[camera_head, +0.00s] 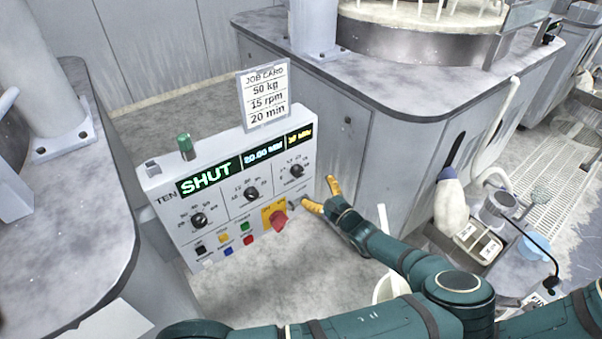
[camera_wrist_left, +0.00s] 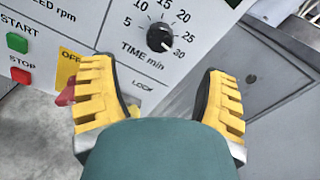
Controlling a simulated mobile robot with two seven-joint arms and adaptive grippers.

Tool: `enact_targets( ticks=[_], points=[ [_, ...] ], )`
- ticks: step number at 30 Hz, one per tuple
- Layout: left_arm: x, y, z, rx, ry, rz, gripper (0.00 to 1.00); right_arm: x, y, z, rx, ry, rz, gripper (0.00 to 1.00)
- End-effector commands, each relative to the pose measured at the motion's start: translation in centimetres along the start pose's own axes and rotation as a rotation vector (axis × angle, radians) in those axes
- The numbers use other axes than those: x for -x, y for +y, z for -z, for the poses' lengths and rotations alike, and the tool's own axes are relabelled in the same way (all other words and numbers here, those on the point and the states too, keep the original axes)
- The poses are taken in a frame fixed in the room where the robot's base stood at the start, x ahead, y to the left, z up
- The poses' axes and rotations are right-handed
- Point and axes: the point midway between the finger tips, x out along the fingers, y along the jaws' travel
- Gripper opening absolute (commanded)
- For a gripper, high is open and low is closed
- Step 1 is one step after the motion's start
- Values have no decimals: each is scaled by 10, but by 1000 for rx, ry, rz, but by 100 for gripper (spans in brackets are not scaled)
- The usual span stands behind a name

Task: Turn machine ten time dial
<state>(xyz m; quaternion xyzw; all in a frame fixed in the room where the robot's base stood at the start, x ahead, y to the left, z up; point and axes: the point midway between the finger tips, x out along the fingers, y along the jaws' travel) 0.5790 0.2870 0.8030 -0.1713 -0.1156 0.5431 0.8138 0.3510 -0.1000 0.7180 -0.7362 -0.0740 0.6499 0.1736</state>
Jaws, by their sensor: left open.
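The machine ten panel (camera_head: 168,212) is a white box labelled TEN with three black dials. The time dial (camera_head: 297,171) is the rightmost black knob. In the left wrist view the time dial (camera_wrist_left: 160,37) is marked TIME min, and its white pointer is at the lower right near 30. My left gripper (camera_head: 323,195) is open beside the panel's right edge. Its yellow fingers show in the left wrist view (camera_wrist_left: 157,68), spread apart below the dial with nothing between them. My right gripper is not in view.
A job card (camera_head: 265,95) above the panel reads 50 kg, 15 rpm, 20 min. The display (camera_head: 210,176) reads SHUT and 20.00 MIN. A red switch (camera_head: 278,218) on a yellow plate sits below the time dial. Grey cabinets (camera_head: 340,135) stand behind and to the right.

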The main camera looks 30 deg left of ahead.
Motion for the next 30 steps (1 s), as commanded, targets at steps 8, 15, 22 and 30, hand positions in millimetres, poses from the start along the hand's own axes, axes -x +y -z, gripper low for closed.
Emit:
enact_targets(
  ticks=[8,15,22,30],
  points=[
    [-56,2,2,-2,-1,-3,75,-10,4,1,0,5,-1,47],
    [-88,2,1,-1,0,-2,75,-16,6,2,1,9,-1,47],
    [-97,1,1,-1,2,-2,75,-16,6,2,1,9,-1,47],
    [-97,1,1,-1,2,-2,58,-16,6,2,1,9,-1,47]
  ],
)
